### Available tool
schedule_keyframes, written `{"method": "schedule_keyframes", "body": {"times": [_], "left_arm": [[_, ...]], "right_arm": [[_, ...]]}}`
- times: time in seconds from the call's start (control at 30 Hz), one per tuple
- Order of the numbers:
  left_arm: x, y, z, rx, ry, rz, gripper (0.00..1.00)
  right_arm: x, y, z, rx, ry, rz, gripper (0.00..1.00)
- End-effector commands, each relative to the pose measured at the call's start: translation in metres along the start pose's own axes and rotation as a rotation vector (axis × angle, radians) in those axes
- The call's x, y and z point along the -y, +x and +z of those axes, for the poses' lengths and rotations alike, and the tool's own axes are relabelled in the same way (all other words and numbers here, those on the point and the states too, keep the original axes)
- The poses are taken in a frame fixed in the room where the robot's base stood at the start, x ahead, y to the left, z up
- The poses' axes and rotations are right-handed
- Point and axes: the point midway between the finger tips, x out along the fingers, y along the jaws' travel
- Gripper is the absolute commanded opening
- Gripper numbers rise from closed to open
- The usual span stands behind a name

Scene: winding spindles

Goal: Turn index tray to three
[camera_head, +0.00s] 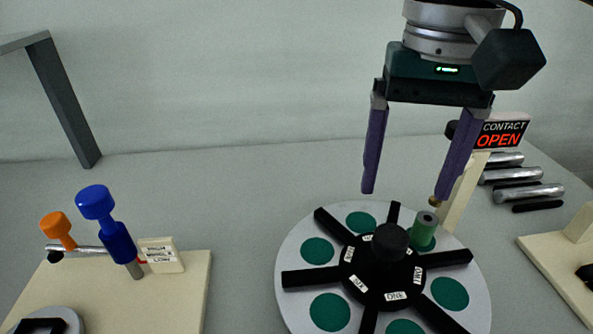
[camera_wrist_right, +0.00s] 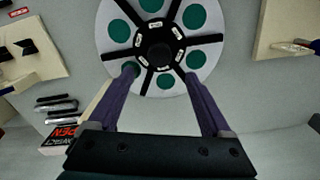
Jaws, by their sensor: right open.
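The index tray (camera_head: 290,257) is a round grey disc with black spokes and green round spots. Its black hub ring has small white labels; the front one reads ONE (camera_head: 395,295), the others are too small to read surely. A dark knob (camera_head: 390,241) stands at its centre. A green cylinder (camera_head: 424,232) stands on the tray's back right spot. My right gripper (camera_head: 402,195) is open and empty, pointing down above the tray's back edge. In the right wrist view its fingers (camera_wrist_right: 162,72) are spread, with the tray (camera_wrist_right: 212,55) beyond them. My left gripper is not in view.
A cream post (camera_head: 463,195) with a brass tip and a CONTACT OPEN sign (camera_head: 500,133) stands close to the right finger. Silver cylinders (camera_head: 510,175) lie behind it. A cream board (camera_head: 190,290) with blue (camera_head: 115,240) and orange (camera_head: 56,228) knobs is left. Table between is clear.

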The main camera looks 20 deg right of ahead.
Motion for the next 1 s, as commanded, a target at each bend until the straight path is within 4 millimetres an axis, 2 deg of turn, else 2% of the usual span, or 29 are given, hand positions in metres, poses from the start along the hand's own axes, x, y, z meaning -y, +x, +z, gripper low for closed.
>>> {"method": "schedule_keyframes", "body": {"times": [0.13, 0.4, 0.5, 0.67, 0.93, 1.0], "left_arm": [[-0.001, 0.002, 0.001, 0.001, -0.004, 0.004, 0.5], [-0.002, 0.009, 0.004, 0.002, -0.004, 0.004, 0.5], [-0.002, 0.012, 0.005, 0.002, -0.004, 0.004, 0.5], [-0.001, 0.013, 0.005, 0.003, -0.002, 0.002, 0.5], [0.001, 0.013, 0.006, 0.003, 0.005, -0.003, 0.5], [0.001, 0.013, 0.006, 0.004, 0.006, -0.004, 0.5]], "right_arm": [[-0.001, 0.018, 0.0, 0.004, 0.003, 0.002, 0.83], [-0.001, 0.07, 0.001, 0.002, 0.001, 0.003, 0.83], [0.0, 0.084, 0.0, 0.0, 0.001, 0.001, 0.83], [0.0, 0.095, 0.0, -0.001, -0.001, 0.0, 0.83], [0.0, 0.096, 0.0, -0.002, -0.002, -0.001, 0.83], [0.0, 0.095, 0.0, -0.002, -0.002, -0.001, 0.75]]}}
